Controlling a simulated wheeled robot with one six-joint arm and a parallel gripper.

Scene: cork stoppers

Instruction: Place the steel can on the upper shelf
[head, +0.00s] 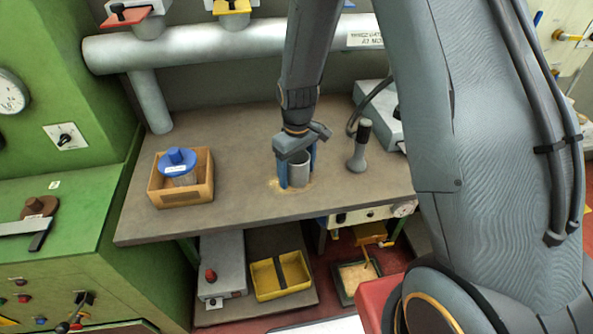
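The steel can (299,172) is a grey cylinder standing upright at the front middle of the brown upper shelf (235,185). Its base appears to be at the surface, on a pale crumbly patch. My gripper (297,168) points down over it, with one blue finger on each side of the can. The fingertips reach low, close to the shelf top. The gripper body hides part of the can's top. I cannot tell whether the fingers press on the can or stand slightly apart from it.
A cardboard box (183,198) with a blue-lidded jar (178,163) stands left. A dark-topped grey tool (360,150) stands close on the right. A large pipe (200,48) runs behind. Below, a lower shelf holds a yellow tray (281,294). The shelf between box and can is clear.

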